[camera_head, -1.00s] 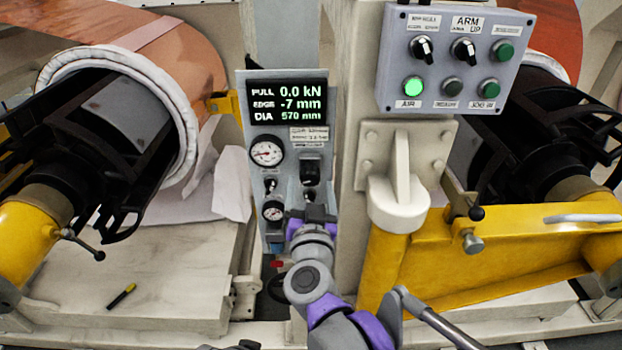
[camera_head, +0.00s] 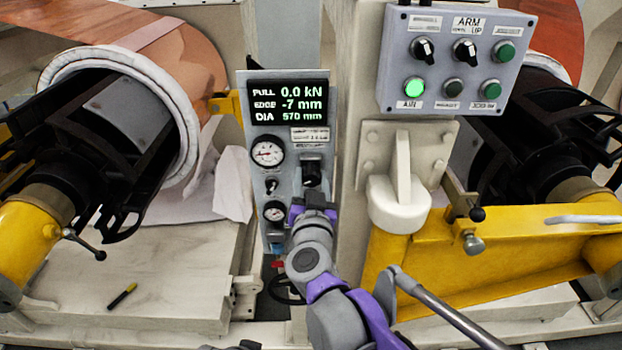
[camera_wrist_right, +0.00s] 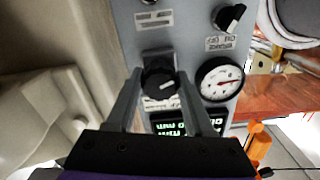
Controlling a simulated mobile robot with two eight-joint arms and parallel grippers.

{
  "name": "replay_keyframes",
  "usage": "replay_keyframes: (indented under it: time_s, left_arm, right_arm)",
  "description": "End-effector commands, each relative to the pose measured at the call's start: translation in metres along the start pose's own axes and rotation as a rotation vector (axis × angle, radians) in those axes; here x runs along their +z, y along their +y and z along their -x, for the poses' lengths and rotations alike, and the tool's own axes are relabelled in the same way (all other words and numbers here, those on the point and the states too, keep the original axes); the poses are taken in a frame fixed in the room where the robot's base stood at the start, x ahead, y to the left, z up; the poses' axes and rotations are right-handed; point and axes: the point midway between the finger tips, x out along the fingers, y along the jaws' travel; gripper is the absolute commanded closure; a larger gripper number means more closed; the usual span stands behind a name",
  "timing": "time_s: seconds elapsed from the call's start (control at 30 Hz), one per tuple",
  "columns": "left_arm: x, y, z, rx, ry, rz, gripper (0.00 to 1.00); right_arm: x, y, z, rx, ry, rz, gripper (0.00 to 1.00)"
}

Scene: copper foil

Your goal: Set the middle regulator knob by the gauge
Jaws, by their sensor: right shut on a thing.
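The grey regulator panel (camera_head: 283,137) stands left of the pale post. Its black knob (camera_head: 311,173) sits right of the upper white gauge (camera_head: 267,152). In the right wrist view, the knob (camera_wrist_right: 158,82) is between the two grey fingers of my right gripper (camera_wrist_right: 159,95), which is shut on it. The gauge (camera_wrist_right: 220,80) is beside it, with a red needle; its exact reading is too small to tell. In the head view, my right gripper (camera_head: 313,206) reaches up from below and hides the panel's lower right. My left gripper is not in view.
A display (camera_head: 288,103) above the gauge reads 0.0 kN, -7 mm, 570 mm. A smaller switch (camera_head: 271,186) and a lower gauge (camera_head: 274,212) are on the panel's left side. A button box (camera_head: 455,60) with a lit green button is at upper right. A copper roll (camera_head: 170,60) is at left.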

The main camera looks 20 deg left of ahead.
Motion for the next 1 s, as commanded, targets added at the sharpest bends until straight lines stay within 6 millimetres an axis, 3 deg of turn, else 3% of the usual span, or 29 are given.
replay_keyframes:
  time_s: [0.47, 1.0]
  left_arm:
    - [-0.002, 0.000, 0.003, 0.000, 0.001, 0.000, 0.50]
    - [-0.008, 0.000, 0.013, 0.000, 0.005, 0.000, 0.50]
  right_arm:
    - [-0.001, 0.000, 0.000, 0.000, 0.000, -0.083, 1.00]
    - [-0.001, 0.000, 0.000, 0.000, 0.000, -0.546, 1.00]
